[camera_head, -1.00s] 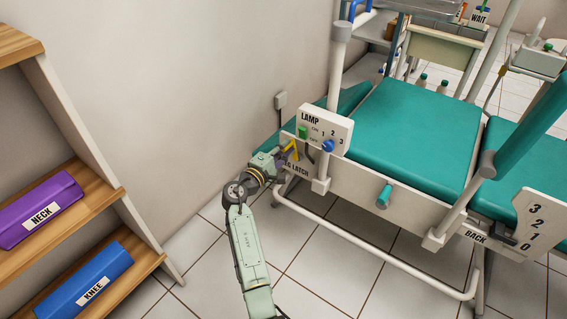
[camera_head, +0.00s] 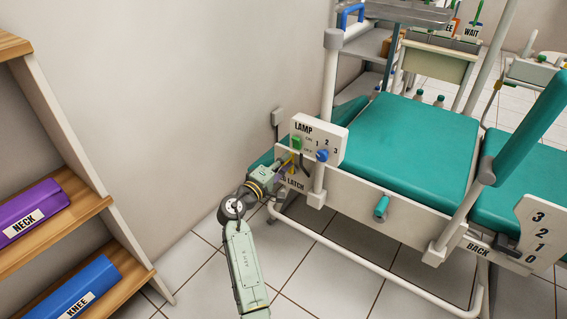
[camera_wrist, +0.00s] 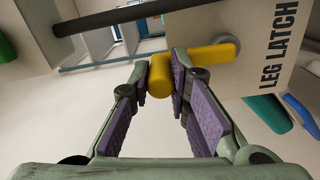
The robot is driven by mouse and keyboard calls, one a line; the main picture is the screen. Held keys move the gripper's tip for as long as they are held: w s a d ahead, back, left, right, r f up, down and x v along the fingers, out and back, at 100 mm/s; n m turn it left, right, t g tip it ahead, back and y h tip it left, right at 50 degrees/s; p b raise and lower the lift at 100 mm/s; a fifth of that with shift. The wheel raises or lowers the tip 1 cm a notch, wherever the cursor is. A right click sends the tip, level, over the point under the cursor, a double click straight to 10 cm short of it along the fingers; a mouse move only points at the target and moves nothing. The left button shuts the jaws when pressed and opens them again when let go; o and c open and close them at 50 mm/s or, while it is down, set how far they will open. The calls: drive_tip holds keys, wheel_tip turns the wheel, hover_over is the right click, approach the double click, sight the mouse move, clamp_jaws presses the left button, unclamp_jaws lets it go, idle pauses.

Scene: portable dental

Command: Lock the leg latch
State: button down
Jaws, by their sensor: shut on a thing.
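The leg latch is a yellow handle (camera_wrist: 207,57) on a cream panel (camera_wrist: 262,92) lettered LEG LATCH in the wrist view. It has a bar that runs to a round pivot and a short stub turned toward me. My gripper (camera_wrist: 161,74) is shut on the stub, with the purple-padded fingers on either side. In the head view my gripper (camera_head: 283,166) is at the chair's near left corner, just below the LAMP panel (camera_head: 318,141). The yellow handle (camera_head: 290,159) is mostly hidden there by my gripper.
The LAMP panel with a green switch (camera_head: 296,143) and blue knob (camera_head: 322,155) stands close above my gripper. The teal chair seat (camera_head: 410,140) lies to the right. A wooden shelf (camera_head: 125,255) is at left. Open tiled floor (camera_head: 200,285) lies between shelf and chair.

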drive_tip(key=c, duration=1.5)
unclamp_jaws()
